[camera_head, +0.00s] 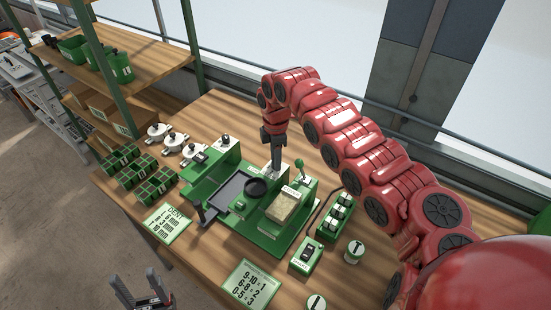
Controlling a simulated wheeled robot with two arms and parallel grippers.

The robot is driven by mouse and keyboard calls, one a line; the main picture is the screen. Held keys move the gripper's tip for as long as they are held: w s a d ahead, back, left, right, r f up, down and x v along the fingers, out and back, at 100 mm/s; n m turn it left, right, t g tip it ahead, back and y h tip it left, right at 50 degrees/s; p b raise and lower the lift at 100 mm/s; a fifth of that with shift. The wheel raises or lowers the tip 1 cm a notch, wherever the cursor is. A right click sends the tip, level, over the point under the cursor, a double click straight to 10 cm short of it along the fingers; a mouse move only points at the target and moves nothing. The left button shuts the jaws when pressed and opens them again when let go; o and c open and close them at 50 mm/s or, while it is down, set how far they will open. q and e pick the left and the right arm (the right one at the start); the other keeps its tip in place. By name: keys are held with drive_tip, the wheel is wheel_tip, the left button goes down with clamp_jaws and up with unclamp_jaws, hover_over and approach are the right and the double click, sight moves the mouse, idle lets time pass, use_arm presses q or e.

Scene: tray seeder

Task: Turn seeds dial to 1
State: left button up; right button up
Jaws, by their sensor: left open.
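The green tray seeder (262,238) stands on the wooden table, with a dark tray bed and a round black part (257,187) on it. A white knob-like part (225,141) sits on its raised green back block. I cannot read which control is the seeds dial or its setting. My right gripper (276,164) points down at the back of the seeder, just behind the round black part; its fingers are too small to judge and may hide a control. My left gripper (136,283) is open and empty at the lower left, before the table's front edge.
A green-handled lever (299,166) and a tan block (284,206) are on the seeder. Green cell trays (130,176) and white discs stand left. Cards (250,284) lie in front. A green box (306,256) stands right. A shelf post (190,45) rises back left.

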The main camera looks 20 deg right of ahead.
drive_tip(key=o, duration=0.3)
drive_tip(key=shift+r, duration=0.25)
wheel_tip(320, 180, up, 17)
drive_tip(key=p, duration=0.2)
drive_tip(key=shift+f, duration=0.1)
idle(0.5)
